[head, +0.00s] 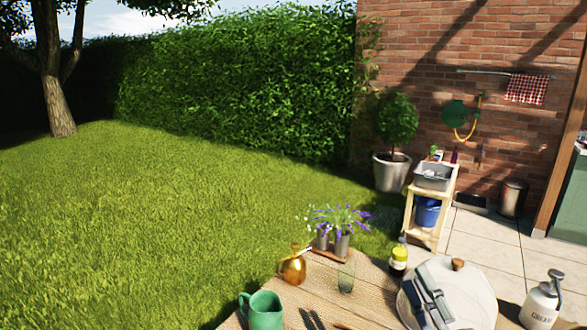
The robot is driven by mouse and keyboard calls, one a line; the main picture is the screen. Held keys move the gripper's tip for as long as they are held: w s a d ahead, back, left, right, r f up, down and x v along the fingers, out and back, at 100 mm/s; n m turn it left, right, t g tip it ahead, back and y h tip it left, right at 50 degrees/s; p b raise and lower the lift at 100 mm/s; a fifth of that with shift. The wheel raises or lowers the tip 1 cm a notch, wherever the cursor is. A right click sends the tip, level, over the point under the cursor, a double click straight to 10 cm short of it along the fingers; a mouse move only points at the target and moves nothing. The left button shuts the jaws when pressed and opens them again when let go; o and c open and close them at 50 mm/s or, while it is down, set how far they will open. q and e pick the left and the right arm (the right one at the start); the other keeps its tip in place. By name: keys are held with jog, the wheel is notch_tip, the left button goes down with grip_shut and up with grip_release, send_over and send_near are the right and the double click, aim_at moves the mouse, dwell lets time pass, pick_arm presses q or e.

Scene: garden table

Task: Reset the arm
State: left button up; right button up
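My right gripper (430,298) is in the lower right of the head view, in front of a pale round lid-like thing (474,296) with a wooden knob (458,264). Its grey parts cover some of that surface, and I cannot tell whether they touch it. The fingers are small and dark here, so their opening is unclear. No held thing can be made out. My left gripper is not in this view.
The wooden table (370,285) bears a green mug (262,311), a brass mister (293,268), a drinking glass (346,277), potted flowers (342,243), a yellow-labelled bottle (398,260) and a white CREAM dispenser (541,303). Dark utensils (312,319) lie at the front. Lawn (150,220) is left.

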jog(key=s+d+f+m+g+h, duration=0.3)
jog(key=f+m+g+h, duration=0.1)
jog(key=f+m, duration=0.45)
jog(key=s+d+f+m+g+h, duration=0.3)
jog(key=d+f+m+g+h, duration=0.15)
jog(key=f+m, duration=0.45)
jog(key=s+a+f+m+g+y, duration=0.1)
jog(key=s+a+f+g+y, duration=0.1)
jog(key=s+a+f+g, duration=0.45)
jog(key=s+a+f+m+g+y, duration=0.1)
jog(key=s+a+f+g+y, duration=0.15)
jog(key=s+f, duration=0.7)
jog(key=s+f+g, duration=0.2)
jog(key=s+f, duration=0.1)
jog(key=f, duration=2)
jog(key=s+d+f+g+h, duration=0.1)
jog(key=s+d+f, duration=0.2)
jog(key=s+f, duration=1.4)
